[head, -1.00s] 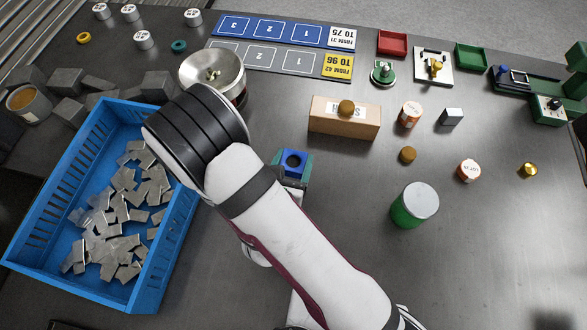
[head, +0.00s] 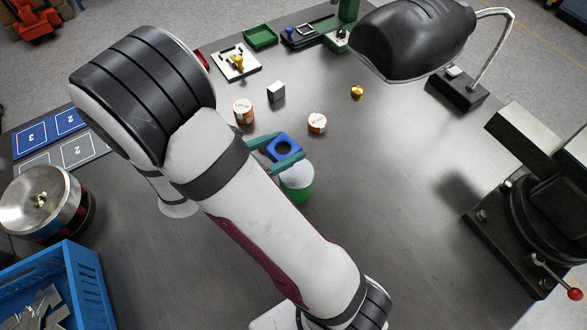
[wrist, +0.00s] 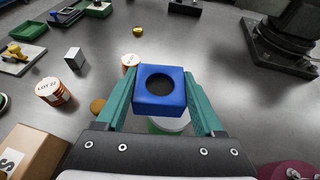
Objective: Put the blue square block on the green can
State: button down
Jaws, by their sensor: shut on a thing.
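The blue square block (head: 296,148) has a round hole in its top. It also shows in the wrist view (wrist: 160,106). My gripper (head: 283,150) is shut on it, with one green finger on each side, and the block looks level. The green can (head: 298,187) has a pale lid and stands upright on the table. In the head view it lies just below the block, partly hidden by a finger. In the wrist view the block covers part of the can's lid (wrist: 172,124). The gap between block and can is hard to judge.
A black lamp (head: 415,40) hangs at upper right, and a dark machine (head: 540,210) stands at right. The table right of the can is clear.

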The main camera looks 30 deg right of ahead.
aim_at(296, 172)
jog(key=s+d+m+g, duration=0.2)
jog(key=shift+f+g, duration=0.3)
jog(key=shift+f, duration=0.05)
jog(key=shift+s+f, duration=0.1)
jog(key=shift+f, duration=2.05)
jog(key=shift+f, duration=0.1)
